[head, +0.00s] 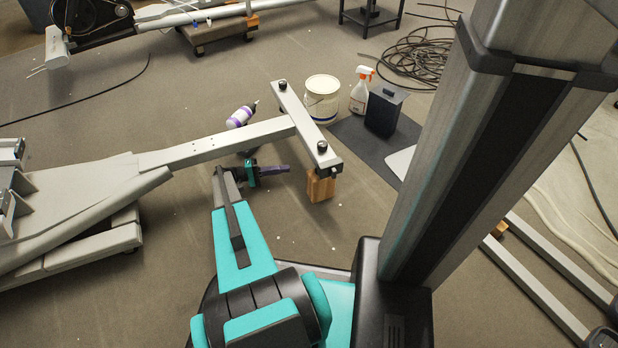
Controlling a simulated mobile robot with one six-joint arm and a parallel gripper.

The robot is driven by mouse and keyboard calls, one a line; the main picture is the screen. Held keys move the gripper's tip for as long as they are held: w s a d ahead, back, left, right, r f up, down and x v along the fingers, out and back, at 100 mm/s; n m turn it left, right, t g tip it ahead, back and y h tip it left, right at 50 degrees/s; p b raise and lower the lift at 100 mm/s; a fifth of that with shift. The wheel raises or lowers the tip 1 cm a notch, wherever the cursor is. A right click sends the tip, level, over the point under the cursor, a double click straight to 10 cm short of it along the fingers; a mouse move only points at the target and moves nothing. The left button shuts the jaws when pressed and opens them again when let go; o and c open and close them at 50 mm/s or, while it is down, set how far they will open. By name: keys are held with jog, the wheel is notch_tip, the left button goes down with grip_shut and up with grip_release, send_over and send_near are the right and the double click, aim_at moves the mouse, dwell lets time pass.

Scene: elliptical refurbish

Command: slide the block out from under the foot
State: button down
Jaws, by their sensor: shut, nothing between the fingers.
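A wooden block (320,188) stands upright on the floor under the near end of the frame's crossbar foot (309,138). I cannot tell whether the foot rests on the block's top or only overlaps it in the picture. My gripper (288,169) is low, just left of the block, with its purple fingers pointing right at it. The fingers are shut with nothing between them. A small gap shows between the fingertips and the block. The underside of the foot is hidden.
A purple and white bottle (242,116) lies behind the frame's beam (215,145). A white bucket (321,99), a spray bottle (361,90) and a black box (384,109) stand beyond the foot near a dark mat (352,134). Bare floor lies in front of the block.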

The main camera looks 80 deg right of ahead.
aim_at(310, 174)
dwell(0.3)
jog(key=p+x, duration=0.2)
jog(key=x, duration=0.7)
jog(key=shift+s+r+p, duration=0.1)
jog(key=shift+s+p, duration=0.2)
jog(key=shift+s+r+p, duration=0.1)
jog(key=shift+s+p, duration=0.2)
jog(key=shift+s+a+p, duration=0.4)
jog(key=shift+a+p, duration=0.25)
jog(key=shift+p, duration=0.35)
jog(key=shift+s+a+f, duration=0.15)
jog(key=shift+a+f, duration=0.1)
jog(key=shift+s+a+b, duration=0.4)
jog(key=shift+a+b, duration=0.15)
jog(key=shift+b, duration=0.05)
jog(key=shift+s+a, duration=0.2)
jog(key=shift+a, duration=0.2)
jog(key=s+a, duration=0.3)
jog(key=a, duration=0.1)
jog(key=s+a, duration=0.3)
jog(key=a, duration=0.2)
jog(key=s+a, duration=0.3)
jog(key=a, duration=0.2)
